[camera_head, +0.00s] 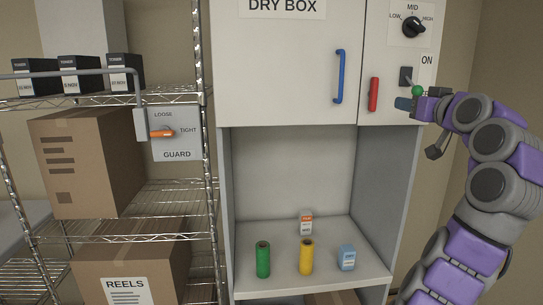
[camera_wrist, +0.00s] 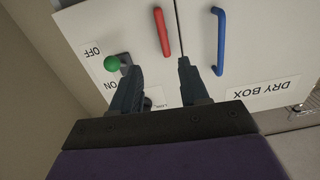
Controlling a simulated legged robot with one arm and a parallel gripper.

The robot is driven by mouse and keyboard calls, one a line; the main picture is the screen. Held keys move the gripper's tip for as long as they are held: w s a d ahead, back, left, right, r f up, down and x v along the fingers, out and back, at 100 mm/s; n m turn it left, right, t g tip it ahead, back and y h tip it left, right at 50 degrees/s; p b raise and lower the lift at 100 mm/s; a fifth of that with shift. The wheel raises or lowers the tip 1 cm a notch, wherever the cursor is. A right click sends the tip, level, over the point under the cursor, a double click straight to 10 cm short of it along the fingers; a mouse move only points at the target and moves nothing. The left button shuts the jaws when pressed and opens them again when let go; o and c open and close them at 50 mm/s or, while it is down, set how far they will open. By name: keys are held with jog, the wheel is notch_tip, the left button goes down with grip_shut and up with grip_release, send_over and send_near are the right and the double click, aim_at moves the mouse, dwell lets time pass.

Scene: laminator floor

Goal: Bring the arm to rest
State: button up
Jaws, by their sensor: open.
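My purple and grey arm (camera_head: 492,172) is raised at the right of the head view, bent, and reaches toward the dry box's upper right panel. My gripper (camera_head: 408,103) is close to the switch with the green knob (camera_head: 417,90), just below the ON label. In the wrist view my gripper (camera_wrist: 158,75) is open, with nothing between its fingers. The green knob (camera_wrist: 112,63) is beside the left finger there; I cannot tell whether they touch. The red handle (camera_wrist: 161,32) lies beyond the gap between the fingers.
The dry box (camera_head: 270,70) has a blue handle (camera_head: 339,77) and a dial (camera_head: 413,27). A green roll (camera_head: 262,259), a yellow roll (camera_head: 306,257) and small boxes stand in its open bay. A wire rack (camera_head: 180,190) with cartons (camera_head: 95,160) and a guard lever (camera_head: 162,133) stands left.

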jog(key=w+a+f+m+g+y, duration=0.1)
jog(key=w+a+f+g+y, duration=0.15)
jog(key=a, duration=0.35)
jog(key=w+a+f+g+y, duration=0.1)
jog(key=a+f+g+y, duration=0.25)
jog(key=a, duration=0.25)
jog(key=s+a+f+n+g, duration=0.1)
jog(key=s+a+f+g, duration=0.5)
jog(key=s+a+f, duration=0.85)
jog(key=s+a+f+g+h, duration=0.3)
jog(key=s+a+f+g, duration=0.1)
jog(key=s+f, duration=0.85)
jog(key=s+d+f+g+h, duration=0.1)
jog(key=s+d+f+h, duration=0.1)
jog(key=s+f, duration=0.4)
jog(key=s+d+f+g+h, duration=0.2)
jog(key=s+f, duration=0.4)
jog(key=s, duration=1.1)
jog(key=shift+d+g, duration=0.3)
jog(key=shift+d, duration=0.55)
jog(key=shift+c, duration=0.3)
